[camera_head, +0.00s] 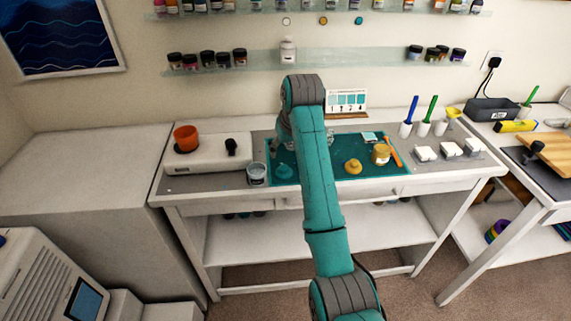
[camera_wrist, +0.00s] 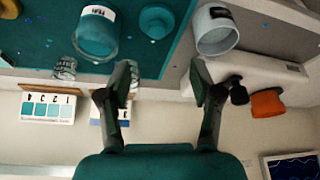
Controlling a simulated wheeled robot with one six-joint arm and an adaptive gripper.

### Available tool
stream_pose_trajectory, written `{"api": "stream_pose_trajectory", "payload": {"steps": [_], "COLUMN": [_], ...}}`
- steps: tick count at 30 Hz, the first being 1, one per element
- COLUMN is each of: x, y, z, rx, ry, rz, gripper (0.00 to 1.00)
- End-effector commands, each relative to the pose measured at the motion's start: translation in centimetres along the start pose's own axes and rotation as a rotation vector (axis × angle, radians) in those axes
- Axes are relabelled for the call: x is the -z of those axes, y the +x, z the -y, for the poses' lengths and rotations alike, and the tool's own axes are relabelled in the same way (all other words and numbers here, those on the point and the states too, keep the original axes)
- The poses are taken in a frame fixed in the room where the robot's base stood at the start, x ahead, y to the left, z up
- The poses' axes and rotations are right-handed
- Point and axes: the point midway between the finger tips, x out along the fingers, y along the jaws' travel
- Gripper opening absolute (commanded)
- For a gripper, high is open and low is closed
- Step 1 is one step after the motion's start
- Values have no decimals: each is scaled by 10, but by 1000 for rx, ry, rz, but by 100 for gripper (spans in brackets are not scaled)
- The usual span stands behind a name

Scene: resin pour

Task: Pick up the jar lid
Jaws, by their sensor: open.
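A teal round lid with a knob (camera_wrist: 157,20) lies on the teal mat at the top of the wrist view, beside a teal-filled jar (camera_wrist: 97,32). A yellow knobbed lid (camera_head: 353,166) lies on the mat (camera_head: 338,178) in the head view, left of a yellow jar (camera_head: 381,155). The pictures do not show which lid is meant. My gripper (camera_wrist: 162,68) is open with nothing between its fingers. The teal lid shows beyond the gap between its fingertips, apart from them. In the head view my arm hides part of the mat.
A grey-white cup (camera_wrist: 215,30) stands near the teal lid and also shows in the head view (camera_head: 257,174). A white appliance with an orange cup (camera_head: 186,138) stands left. A swatch card (camera_head: 347,103) stands behind the mat. White blocks and brush holders stand right.

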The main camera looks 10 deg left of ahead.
Motion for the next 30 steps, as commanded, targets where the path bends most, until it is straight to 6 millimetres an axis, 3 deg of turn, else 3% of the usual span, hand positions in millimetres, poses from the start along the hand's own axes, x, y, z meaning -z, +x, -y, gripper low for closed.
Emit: {"api": "stream_pose_trajectory", "payload": {"steps": [7, 16, 24, 30], "x": [-2, -4, -8, -8], "y": [38, 59, 95, 102], "z": [0, -2, -4, -4], "rx": [0, 0, 0, -1], "ry": [1, 1, 0, 0], "rz": [4, 2, 2, 1], "gripper": [65, 65, 65, 65]}}
